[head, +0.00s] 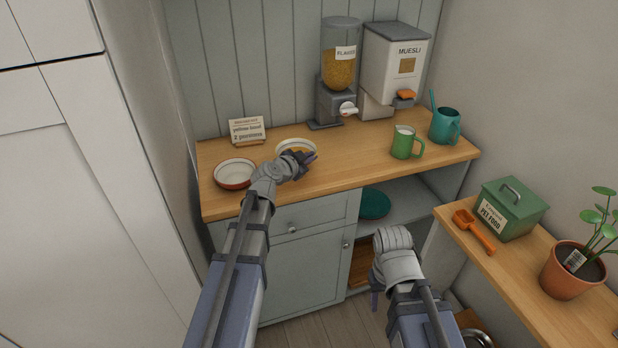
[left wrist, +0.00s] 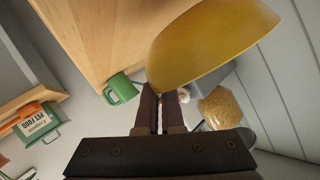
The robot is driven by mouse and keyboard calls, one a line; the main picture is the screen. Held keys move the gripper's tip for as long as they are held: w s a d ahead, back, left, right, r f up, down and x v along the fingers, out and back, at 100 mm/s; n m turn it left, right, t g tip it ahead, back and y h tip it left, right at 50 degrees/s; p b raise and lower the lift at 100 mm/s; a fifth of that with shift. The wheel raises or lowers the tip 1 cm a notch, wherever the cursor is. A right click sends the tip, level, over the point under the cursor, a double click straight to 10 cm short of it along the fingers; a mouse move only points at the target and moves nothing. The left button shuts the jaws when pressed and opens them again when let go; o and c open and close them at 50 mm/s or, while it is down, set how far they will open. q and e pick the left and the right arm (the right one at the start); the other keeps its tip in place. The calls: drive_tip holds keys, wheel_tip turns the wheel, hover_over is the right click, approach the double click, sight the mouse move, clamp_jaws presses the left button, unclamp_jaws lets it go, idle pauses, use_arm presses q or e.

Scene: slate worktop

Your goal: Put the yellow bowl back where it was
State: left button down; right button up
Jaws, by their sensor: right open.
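The yellow bowl (head: 295,144) shows in the head view at the back of the wooden counter, white inside and partly hidden by my left gripper (head: 308,157). In the left wrist view the bowl's yellow outside (left wrist: 210,45) fills the top, its edge at my left fingertips (left wrist: 162,95). The fingers are nearly together and appear shut on the rim. I cannot tell whether the bowl touches the counter. My right gripper (head: 375,300) is open, low in front of the cabinet, mostly hidden by its own wrist.
A red-brown bowl (head: 235,174) stands at the counter's left, before a card (head: 247,129) reading "yellow bowl 2 portions". Two dispensers (head: 340,70) (head: 395,65), a green jug (head: 405,143) and a teal mug (head: 445,125) stand right. The counter (head: 345,150) is clear between bowl and jug.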

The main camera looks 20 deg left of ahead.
sight(310, 178)
use_arm(q)
drive_tip(key=shift+f+b, duration=1.8)
drive_tip(key=shift+f, duration=0.25)
drive_tip(key=shift+f, duration=0.25)
drive_tip(key=c, duration=1.1)
unclamp_jaws()
drive_tip(key=shift+r, duration=0.1)
drive_tip(key=shift+o, duration=0.2)
drive_tip(key=shift+r, duration=0.2)
drive_tip(key=p+v, duration=0.4)
drive_tip(key=v, duration=0.8)
